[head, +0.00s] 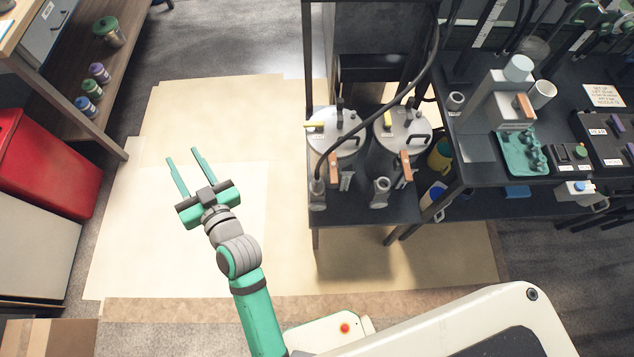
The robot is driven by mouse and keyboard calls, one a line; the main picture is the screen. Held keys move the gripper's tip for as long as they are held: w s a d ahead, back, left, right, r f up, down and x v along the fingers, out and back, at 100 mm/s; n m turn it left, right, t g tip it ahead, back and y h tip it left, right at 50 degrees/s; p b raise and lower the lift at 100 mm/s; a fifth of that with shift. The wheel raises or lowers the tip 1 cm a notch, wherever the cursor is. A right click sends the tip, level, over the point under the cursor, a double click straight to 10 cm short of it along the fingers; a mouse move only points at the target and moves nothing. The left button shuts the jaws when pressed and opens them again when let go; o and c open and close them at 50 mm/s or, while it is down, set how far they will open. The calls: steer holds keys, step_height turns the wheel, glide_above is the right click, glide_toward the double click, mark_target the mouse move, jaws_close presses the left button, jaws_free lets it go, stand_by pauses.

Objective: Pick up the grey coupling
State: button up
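My gripper (182,155) is open and empty, with two long green fingers spread apart above the pale floor covering. It is left of the dark stand and well apart from it. On the front of the stand is a grey hollow fitting (380,193), which looks like the grey coupling. A similar grey fitting (318,194) sits at the stand's left front, at the end of a black hose. A smaller grey piece (347,180) lies between them. I cannot tell for certain which is the coupling.
A dark bench (475,148) with a green tray (520,160) is at right. A red bin (45,160) and wooden shelf (112,120) are at left. The floor between is clear.

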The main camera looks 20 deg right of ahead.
steer(key=w+a+r+n+g+y, duration=0.3)
steer(key=w+a+r+n+y, duration=0.3)
steer(key=w+n, duration=0.25)
steer(key=n+g+h, duration=1.1)
steer(key=n+g, duration=0.1)
steer(key=g, duration=0.2)
glide_above(318, 178)
steer(key=f, duration=1.8)
steer(key=shift+w+a, duration=0.15)
steer(key=shift+w, duration=0.1)
steer(key=shift+s+d+f, duration=0.1)
steer(key=shift+s+d, duration=0.1)
step_height(318, 178, down, 11)
steer(key=shift+a+r, duration=0.15)
steer(key=shift+r, duration=0.05)
steer(key=c, duration=0.9)
